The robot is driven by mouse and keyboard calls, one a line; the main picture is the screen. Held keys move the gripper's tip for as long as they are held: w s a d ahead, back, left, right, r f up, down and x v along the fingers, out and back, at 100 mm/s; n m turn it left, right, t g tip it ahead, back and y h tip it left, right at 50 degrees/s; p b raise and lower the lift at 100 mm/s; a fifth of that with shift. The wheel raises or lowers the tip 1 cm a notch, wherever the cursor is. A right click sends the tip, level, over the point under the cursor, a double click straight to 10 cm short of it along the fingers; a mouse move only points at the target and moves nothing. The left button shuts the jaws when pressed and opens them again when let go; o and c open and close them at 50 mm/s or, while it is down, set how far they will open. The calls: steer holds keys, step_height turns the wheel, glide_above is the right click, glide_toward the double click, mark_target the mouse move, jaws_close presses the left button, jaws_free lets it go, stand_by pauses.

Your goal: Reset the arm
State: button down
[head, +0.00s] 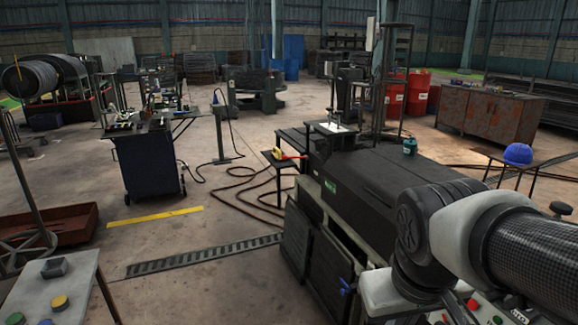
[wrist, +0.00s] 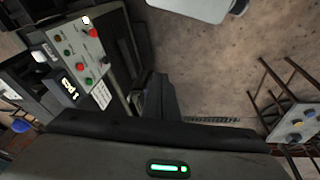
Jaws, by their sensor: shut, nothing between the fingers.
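My arm (head: 455,235) reaches in from the right edge of the head view, with a black jointed part and a pale cuff over a dark textured link. It is folded above the right end of the dark machine, and its far end is out of sight. In the wrist view a wide grey part of my own body with a lit green strip (wrist: 168,168) fills the bottom. Nothing held is visible.
A long dark machine (head: 375,185) stands close in front, with buttons near my arm. Its button panel (wrist: 80,55) shows in the wrist view. A button stand (head: 50,290) is at lower left. A blue cart (head: 150,165) stands left. Open floor lies between.

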step_height(320, 180, up, 23)
steer(key=s+a+m+t+y+p, duration=0.1)
steer(key=a+t+p, duration=0.1)
steer(key=p, duration=1.6)
steer(key=shift+a+p, duration=0.15)
steer(key=shift+p, duration=0.2)
steer(key=c, duration=2.2)
jaws_free()
steer(key=shift+r, duration=0.15)
steer(key=o, duration=0.4)
steer(key=shift+o, duration=0.2)
